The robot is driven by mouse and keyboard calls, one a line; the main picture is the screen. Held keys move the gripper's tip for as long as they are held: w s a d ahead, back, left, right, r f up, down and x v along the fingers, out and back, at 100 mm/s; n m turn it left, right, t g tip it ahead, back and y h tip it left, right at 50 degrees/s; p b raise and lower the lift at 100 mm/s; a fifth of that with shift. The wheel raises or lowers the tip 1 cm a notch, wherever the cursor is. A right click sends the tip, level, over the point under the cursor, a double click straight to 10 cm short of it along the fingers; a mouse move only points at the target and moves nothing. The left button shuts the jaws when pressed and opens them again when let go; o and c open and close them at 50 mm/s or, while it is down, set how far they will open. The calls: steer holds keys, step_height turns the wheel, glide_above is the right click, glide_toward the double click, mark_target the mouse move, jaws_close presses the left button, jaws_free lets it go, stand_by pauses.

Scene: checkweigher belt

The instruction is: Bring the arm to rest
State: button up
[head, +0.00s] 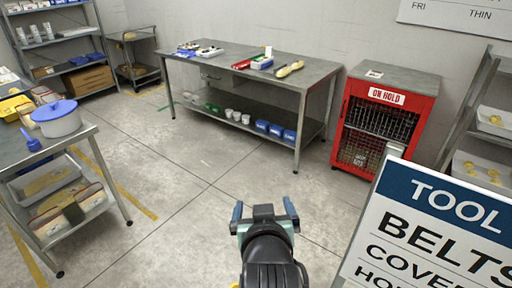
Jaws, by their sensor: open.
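My gripper (264,212) is at the bottom middle of the head view, at the end of my black arm. Its two blue-grey fingers stand apart with nothing seen between them. It is over bare grey floor (190,200), away from the tables and touching nothing that I can see.
A grey worktable (318,75) with small items stands at the back, beside a red "ON HOLD" cage (380,115). A "TOOL" sign board (440,225) is close at the lower right. A metal table with a white, blue-lidded pot (60,122) is at left.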

step_height(320, 180, up, 27)
steer(key=s+a+t, duration=0.1)
steer(key=s+t, duration=0.2)
steer(key=t, duration=0.5)
steer(key=s+r+m+t, duration=0.1)
steer(key=s+r+t, duration=0.5)
steer(key=s+r, duration=0.5)
step_height(320, 180, up, 4)
steer(key=shift+a+r+t, duration=0.1)
steer(key=shift+a+t, duration=0.15)
steer(key=shift+t, duration=0.05)
steer(key=shift+w, duration=0.1)
